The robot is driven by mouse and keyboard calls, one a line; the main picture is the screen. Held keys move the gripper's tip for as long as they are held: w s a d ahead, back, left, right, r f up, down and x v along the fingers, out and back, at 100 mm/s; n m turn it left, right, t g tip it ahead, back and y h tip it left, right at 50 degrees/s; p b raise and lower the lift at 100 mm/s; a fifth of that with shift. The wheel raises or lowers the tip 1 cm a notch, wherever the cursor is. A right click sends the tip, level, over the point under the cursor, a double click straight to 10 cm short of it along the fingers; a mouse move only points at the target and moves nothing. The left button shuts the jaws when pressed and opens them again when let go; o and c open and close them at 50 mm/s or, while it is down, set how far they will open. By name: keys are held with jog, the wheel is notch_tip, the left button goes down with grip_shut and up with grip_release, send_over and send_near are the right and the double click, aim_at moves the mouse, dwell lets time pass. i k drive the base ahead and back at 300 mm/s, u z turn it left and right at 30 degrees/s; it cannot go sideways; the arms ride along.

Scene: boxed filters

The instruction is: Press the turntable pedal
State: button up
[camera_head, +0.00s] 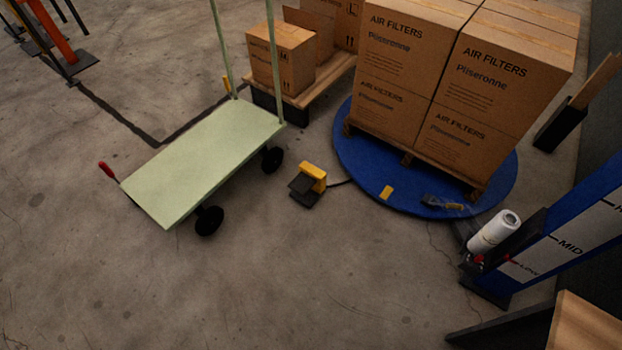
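The turntable pedal (307,185) sits on the concrete floor near the middle of the head view. It has a yellow hood and a dark foot plate at its lower left. A dark cable runs from it to the blue round turntable (355,168). The turntable carries a wooden pallet stacked with air filter boxes (440,90). A small yellow mark (386,192) shows on the turntable's near rim. My gripper is not in view.
A pale green cart (200,165) with black wheels stands left of the pedal. A pallet with smaller boxes (283,58) is behind it. A blue wrapping post with a white film roll (493,232) stands at the right. The floor in front of the pedal is clear.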

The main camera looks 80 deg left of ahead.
aim_at(302, 183)
jog(key=u, duration=2.55)
jog(key=i, duration=0.5)
jog(key=u, duration=0.55)
jog(key=k, duration=1.3)
jog(key=z, duration=0.25)
jog(key=i, duration=1.65)
jog(key=u, duration=0.35)
